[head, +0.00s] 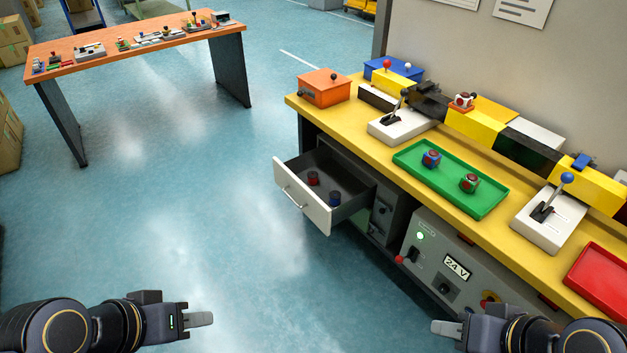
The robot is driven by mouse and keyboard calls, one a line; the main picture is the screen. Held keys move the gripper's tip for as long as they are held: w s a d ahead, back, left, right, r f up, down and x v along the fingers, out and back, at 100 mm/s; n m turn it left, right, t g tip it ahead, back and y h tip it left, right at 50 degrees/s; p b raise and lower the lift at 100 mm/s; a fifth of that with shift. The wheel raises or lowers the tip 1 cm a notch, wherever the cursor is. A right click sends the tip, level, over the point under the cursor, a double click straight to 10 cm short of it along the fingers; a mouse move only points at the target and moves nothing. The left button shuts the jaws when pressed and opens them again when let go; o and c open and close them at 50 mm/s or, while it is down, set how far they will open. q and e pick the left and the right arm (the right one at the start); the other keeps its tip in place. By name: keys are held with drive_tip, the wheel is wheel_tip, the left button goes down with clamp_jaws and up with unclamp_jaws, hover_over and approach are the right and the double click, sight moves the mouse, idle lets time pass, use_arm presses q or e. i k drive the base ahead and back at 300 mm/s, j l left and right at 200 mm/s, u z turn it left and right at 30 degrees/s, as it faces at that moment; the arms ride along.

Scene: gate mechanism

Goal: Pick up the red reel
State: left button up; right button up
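The red reel (313,178) stands inside the pulled-out drawer (318,221) under the yellow-topped bench. A dark blue reel (335,199) stands close in front of it, to its right, in the same drawer. My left gripper (201,320) is at the bottom left, over the floor, well short of the drawer. My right gripper (446,328) is at the bottom right, below the bench front. Both grippers show from the side with their fingers overlapping, so their opening is unclear. No object shows in either.
The bench (372,145) carries a green tray (452,196) with two cubes, a red tray (604,277), lever boxes and an orange box (323,88). A 24 V panel (456,268) is below. An orange table (140,48) stands back left. The floor left of the drawer is clear.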

sight(312, 175)
drive_tip(key=k+z, duration=0.2)
drive_tip(key=z, duration=0.2)
drive_tip(key=k+l+z, duration=0.2)
drive_tip(key=z, duration=0.2)
drive_tip(key=k+l+z, duration=0.15)
drive_tip(key=z, duration=0.25)
drive_tip(key=u, duration=1.3)
drive_tip(key=i+j, duration=0.3)
drive_tip(key=i, duration=0.3)
drive_tip(key=i+j, duration=0.35)
drive_tip(key=i, duration=0.2)
drive_tip(key=i+j+z, duration=0.1)
drive_tip(key=i+j, duration=0.2)
drive_tip(key=i, duration=0.3)
drive_tip(key=i+j, duration=0.35)
drive_tip(key=i, duration=0.2)
